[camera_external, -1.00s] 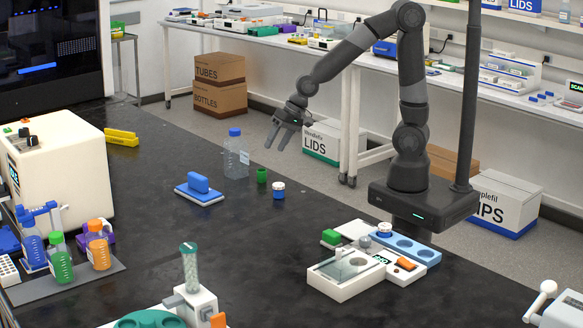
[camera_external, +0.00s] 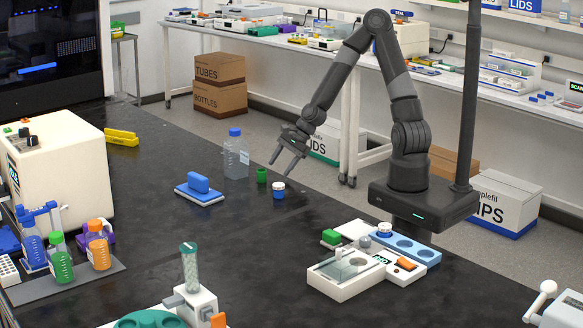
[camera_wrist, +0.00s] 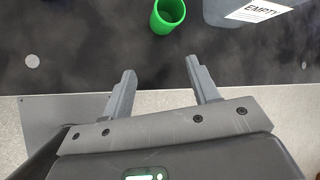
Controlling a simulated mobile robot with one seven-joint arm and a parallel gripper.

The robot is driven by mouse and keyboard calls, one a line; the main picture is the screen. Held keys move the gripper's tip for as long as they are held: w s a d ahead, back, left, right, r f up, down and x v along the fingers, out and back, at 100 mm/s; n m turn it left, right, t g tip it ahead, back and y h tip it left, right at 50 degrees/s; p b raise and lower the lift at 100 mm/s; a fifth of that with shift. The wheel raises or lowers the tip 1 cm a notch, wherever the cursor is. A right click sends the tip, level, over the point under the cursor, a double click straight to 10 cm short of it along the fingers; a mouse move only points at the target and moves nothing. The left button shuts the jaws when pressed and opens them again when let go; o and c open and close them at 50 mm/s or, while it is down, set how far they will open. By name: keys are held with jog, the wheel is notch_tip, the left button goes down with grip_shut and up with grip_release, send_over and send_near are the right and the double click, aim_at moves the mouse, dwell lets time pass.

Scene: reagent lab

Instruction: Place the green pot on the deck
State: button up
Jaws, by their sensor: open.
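The green pot (camera_external: 262,176) is a small open cup standing upright on the black bench, beside a clear bottle with a blue cap. In the wrist view the green pot (camera_wrist: 168,15) shows at the top, beyond the fingertips. My gripper (camera_external: 279,169) is open and empty, above the bench edge, just right of the pot and apart from it. In the wrist view both fingers of my gripper (camera_wrist: 160,72) are spread with nothing between them. I cannot tell for sure which surface is the deck; a light-blue holder (camera_external: 405,246) with round recesses lies near my base.
A white pot with a blue band (camera_external: 278,190) stands close to the green pot. The clear bottle (camera_external: 236,158) stands behind it. A white instrument (camera_external: 346,273) sits near the holder. The middle of the bench is clear.

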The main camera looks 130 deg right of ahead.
aim_at(257, 182)
jog(key=m, duration=0.1)
jog(key=s+d+m+t, duration=0.1)
jog(key=m, duration=0.1)
jog(key=f+m+t+h, duration=0.1)
jog(key=m, duration=0.1)
jog(key=shift+s+d, duration=0.15)
jog(key=shift+s, duration=0.15)
jog(key=shift+w+a+f+m+t, duration=0.15)
jog(key=shift+w+m+t, duration=0.1)
jog(key=shift+w+t, duration=0.25)
jog(key=shift+w+a+r+m+t, duration=0.15)
jog(key=shift+w+m+t, duration=0.15)
jog(key=shift+w, duration=0.25)
jog(key=shift+w+a+r+m+t+h, duration=0.1)
jog(key=shift+w+a+m+t+h, duration=0.1)
jog(key=shift+w+t, duration=0.2)
jog(key=shift+w+a+m+t+h, duration=0.1)
jog(key=shift+w+m+t, duration=0.05)
jog(key=shift+w+t, duration=0.2)
jog(key=shift+w+a+r+m+t, duration=0.1)
jog(key=shift+w+r+m+t, duration=0.25)
jog(key=shift+w, duration=0.2)
jog(key=shift+x, duration=3.75)
jog(key=shift+r, duration=0.1)
